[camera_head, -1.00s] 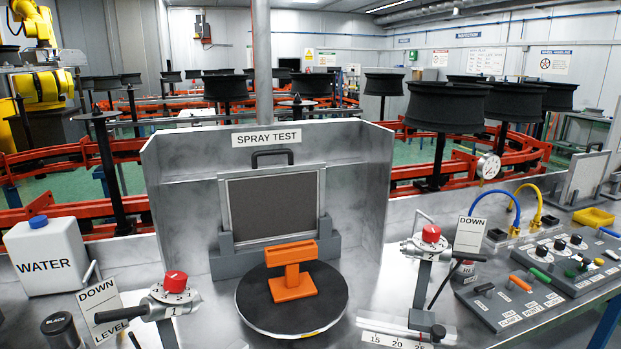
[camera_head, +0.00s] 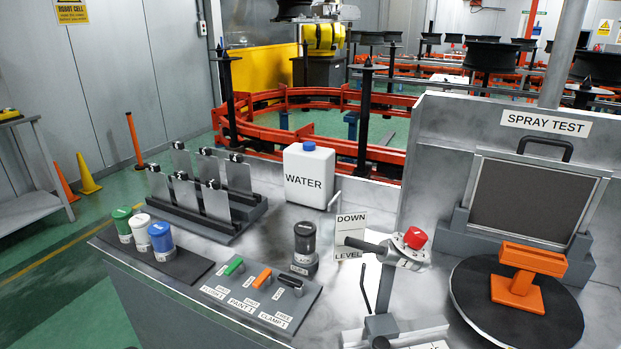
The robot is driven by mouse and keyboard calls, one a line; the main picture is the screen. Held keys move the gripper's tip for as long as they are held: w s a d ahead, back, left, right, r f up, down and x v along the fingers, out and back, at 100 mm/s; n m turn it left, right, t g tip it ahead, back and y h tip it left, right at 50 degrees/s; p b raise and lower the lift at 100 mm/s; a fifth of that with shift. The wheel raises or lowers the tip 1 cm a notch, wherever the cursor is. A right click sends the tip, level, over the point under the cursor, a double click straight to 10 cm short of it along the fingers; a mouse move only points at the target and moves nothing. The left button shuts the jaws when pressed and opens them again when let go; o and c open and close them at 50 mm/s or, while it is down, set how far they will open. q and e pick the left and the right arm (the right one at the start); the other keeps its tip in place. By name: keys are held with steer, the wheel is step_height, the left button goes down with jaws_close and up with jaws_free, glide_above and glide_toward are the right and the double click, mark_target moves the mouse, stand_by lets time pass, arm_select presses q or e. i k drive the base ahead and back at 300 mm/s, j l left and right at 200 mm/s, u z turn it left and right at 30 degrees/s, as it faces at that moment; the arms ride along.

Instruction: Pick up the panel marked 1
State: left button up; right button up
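Several thin grey metal panels (camera_head: 216,204) stand upright in two rows in a dark rack (camera_head: 190,222) on the bench, left of centre. Each has a small black piece at its top. I cannot read a number on any of them, so I cannot tell which is marked 1. A dark grey framed panel (camera_head: 517,198) with a black handle stands in the spray test booth at the right. Neither of my grippers is in view.
A white water container (camera_head: 307,178) stands right of the rack. A lever panel (camera_head: 262,292), a black cup (camera_head: 304,245), a red-knobbed spray fixture (camera_head: 403,247) and an orange block (camera_head: 525,275) on a turntable (camera_head: 470,298) occupy the bench.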

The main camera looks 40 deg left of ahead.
mark_target(215, 200)
steer(key=u, duration=2)
